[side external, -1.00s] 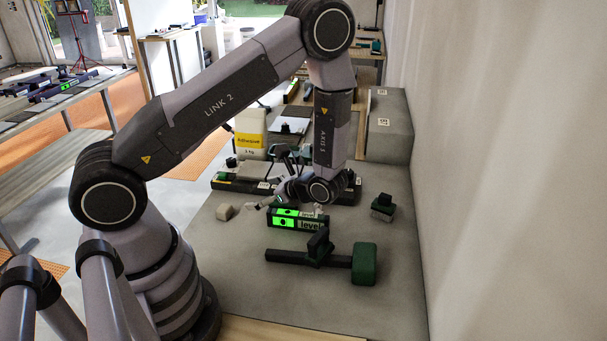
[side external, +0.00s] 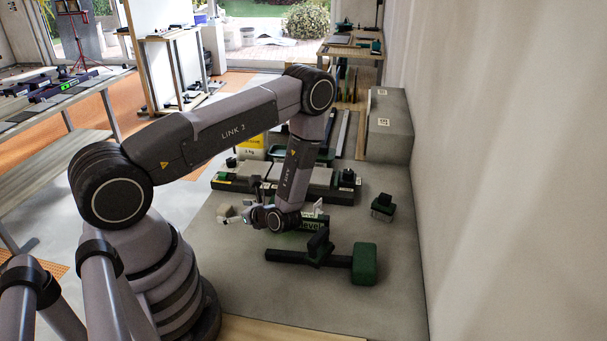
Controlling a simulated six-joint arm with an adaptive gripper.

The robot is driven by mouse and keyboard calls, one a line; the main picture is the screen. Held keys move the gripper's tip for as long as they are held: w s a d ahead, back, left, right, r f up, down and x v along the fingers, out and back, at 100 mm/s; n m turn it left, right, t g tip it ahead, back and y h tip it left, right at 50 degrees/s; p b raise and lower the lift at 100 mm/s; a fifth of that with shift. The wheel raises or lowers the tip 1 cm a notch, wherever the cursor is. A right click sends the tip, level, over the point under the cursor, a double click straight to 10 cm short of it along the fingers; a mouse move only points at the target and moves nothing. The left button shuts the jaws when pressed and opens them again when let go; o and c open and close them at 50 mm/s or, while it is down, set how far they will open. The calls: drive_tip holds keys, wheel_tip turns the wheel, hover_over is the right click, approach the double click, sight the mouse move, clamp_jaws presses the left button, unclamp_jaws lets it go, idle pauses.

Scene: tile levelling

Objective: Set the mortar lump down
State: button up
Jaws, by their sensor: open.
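A small pale beige block (side external: 223,211), which looks like the mortar lump, rests on the grey slab (side external: 215,262) left of centre. My gripper (side external: 233,219) is low over the slab, right beside the lump on its right. Its jaws are open, with nothing visibly held. Whether a finger touches the lump is too small to tell. The level (side external: 312,225) stands just right of my gripper, and my wrist hides much of it.
A green-headed mallet (side external: 364,264) lies in front on the slab. A long dark rail (side external: 230,183) with grey pieces runs behind my gripper. A concrete block (side external: 390,130) stands by the right wall.

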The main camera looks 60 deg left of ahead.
sight(228, 210)
drive_tip(key=x, duration=0.4)
drive_tip(key=shift+s+a, duration=0.15)
drive_tip(key=shift+a, duration=0.05)
drive_tip(key=shift+c, duration=0.3)
drive_tip(key=c, duration=1.2)
